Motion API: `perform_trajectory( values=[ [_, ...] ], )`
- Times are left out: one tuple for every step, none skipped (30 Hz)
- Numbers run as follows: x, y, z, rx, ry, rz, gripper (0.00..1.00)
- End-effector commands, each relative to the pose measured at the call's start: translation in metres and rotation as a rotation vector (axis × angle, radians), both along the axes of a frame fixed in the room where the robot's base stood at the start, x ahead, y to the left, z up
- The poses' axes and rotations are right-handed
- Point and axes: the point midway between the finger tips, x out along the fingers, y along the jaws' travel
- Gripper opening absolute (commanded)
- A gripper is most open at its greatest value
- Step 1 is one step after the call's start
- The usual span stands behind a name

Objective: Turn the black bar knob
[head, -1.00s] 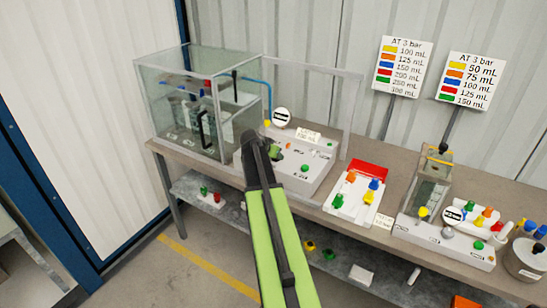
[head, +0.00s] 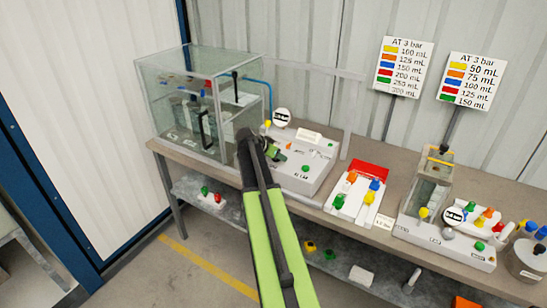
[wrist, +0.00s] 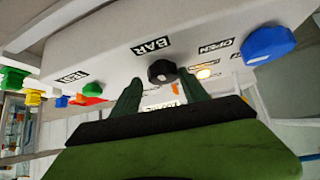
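The black bar knob (wrist: 162,72) sits on the pale face of a console (wrist: 100,45), beside the label "BAR", in the wrist view. My gripper (wrist: 160,76) is open. Its two dark fingertips stand to the left and right of the knob, with a visible gap on each side. I cannot tell how far the fingers reach along the knob. In the head view my gripper (head: 272,152) is at the console (head: 305,178) on the bench, and my arm hides the knob there.
A blue knob (wrist: 268,45) near the label "OPEN" is to the right in the wrist view. A glass case (head: 185,105) stands left of the console on the bench. A white tray with coloured knobs (head: 345,208) stands to its right. A clear tank (head: 432,185) is farther right.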

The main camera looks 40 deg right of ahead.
Motion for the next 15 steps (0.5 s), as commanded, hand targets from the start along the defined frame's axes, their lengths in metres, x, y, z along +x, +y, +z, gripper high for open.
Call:
perform_trajectory(
  values=[
    [0.001,0.000,0.000,0.000,-0.001,0.001,0.60],
    [0.001,0.001,0.000,0.000,-0.001,0.001,0.61],
    [0.001,0.001,0.000,0.001,-0.002,0.002,0.61],
    [0.002,0.001,0.000,0.001,-0.001,0.003,0.61],
    [0.002,0.001,0.000,0.001,-0.002,0.004,0.61],
    [0.002,0.001,0.000,0.001,-0.002,0.004,0.61],
    [0.002,0.001,0.000,0.001,-0.003,0.004,0.61],
    [0.002,0.002,0.000,0.001,-0.003,0.004,0.61],
    [0.002,0.002,0.000,0.001,-0.003,0.005,0.61],
    [0.002,0.002,0.001,0.001,-0.003,0.005,0.61],
    [0.002,0.004,0.003,0.001,-0.003,0.005,0.61],
    [0.002,0.006,0.006,0.001,-0.004,0.006,0.61],
    [0.002,0.008,0.010,0.001,-0.003,0.006,0.61],
    [0.001,0.012,0.014,0.001,-0.003,0.006,0.61],
    [0.000,0.018,0.021,0.001,-0.004,0.007,0.61]
  ],
)
